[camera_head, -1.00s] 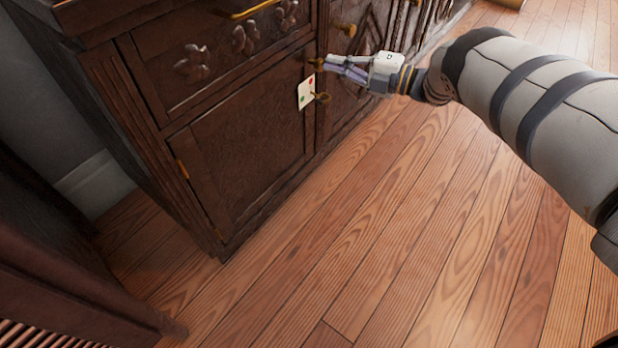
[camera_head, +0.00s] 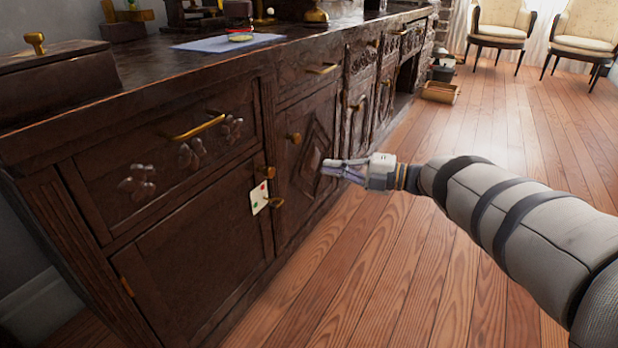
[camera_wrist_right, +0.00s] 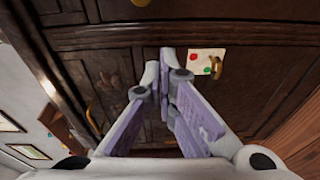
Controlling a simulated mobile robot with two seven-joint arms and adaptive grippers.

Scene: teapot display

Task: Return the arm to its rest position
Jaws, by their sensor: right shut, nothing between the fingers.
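My right gripper (camera_head: 345,168) is shut and empty at the end of my grey right arm. It is in front of the dark wooden cabinet (camera_head: 185,245), to the right of a white card (camera_head: 258,197) with red and green marks that sits by a brass knob (camera_head: 276,202). In the right wrist view the gripper's purple fingers (camera_wrist_right: 165,75) come together, with the same card (camera_wrist_right: 207,62) and knob beyond the tips. I cannot tell the exact gap between the fingers and the cabinet front. My left gripper is out of view.
The cabinet top (camera_head: 130,95) holds a blue sheet (camera_head: 225,43) and a dark box (camera_head: 55,82). A wooden tray (camera_head: 440,92) lies on the floor farther back. Cream chairs (camera_head: 500,25) stand at the far right. The wooden floor (camera_head: 400,290) right of the cabinet is clear.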

